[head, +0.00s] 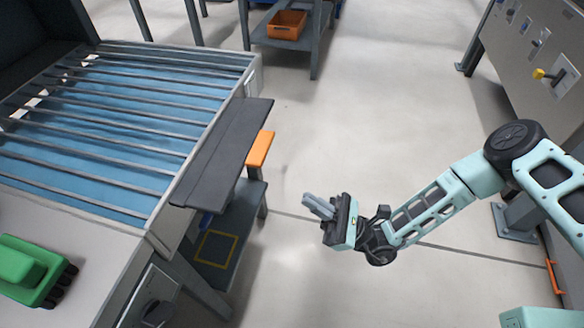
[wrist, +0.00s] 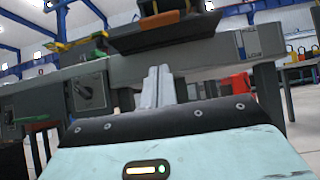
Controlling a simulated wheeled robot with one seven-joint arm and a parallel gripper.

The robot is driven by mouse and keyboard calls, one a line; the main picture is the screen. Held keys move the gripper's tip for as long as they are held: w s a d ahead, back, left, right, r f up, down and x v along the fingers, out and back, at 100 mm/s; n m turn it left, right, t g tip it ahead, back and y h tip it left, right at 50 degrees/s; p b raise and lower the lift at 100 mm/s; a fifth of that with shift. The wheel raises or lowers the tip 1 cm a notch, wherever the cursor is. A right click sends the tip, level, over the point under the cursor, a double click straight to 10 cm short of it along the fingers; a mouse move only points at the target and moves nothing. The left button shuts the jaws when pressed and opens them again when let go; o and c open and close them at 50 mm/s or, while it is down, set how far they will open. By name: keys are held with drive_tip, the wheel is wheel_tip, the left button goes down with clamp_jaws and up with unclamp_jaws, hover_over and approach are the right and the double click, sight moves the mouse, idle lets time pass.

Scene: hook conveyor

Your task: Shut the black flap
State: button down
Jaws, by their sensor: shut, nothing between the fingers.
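The black flap (head: 225,150) runs along the right side of the conveyor in the head view and sticks outward from it, roughly level. An orange tab (head: 260,149) juts from its outer edge. In the wrist view the flap (wrist: 158,36) shows from below at the top, with the orange tab (wrist: 160,19) above it. My gripper (head: 312,203) is to the right of the flap in the head view, apart from it. Its fingers (wrist: 158,72) are together and empty, pointing toward the conveyor side.
The conveyor (head: 120,110) has a blue bed under grey bars. A green object (head: 32,270) lies at its near left. A shelf with a yellow outline (head: 218,248) is below the flap. A control cabinet (head: 540,50) stands at right. The floor between is clear.

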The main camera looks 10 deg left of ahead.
approach(257, 150)
drive_tip(key=w+a+r, duration=0.1)
drive_tip(key=a, duration=0.4)
drive_tip(key=shift+r+m+t+p, duration=0.3)
drive_tip(key=shift+r+t+p, duration=0.15)
drive_tip(key=shift+r, duration=0.4)
drive_tip(key=shift+r, duration=0.1)
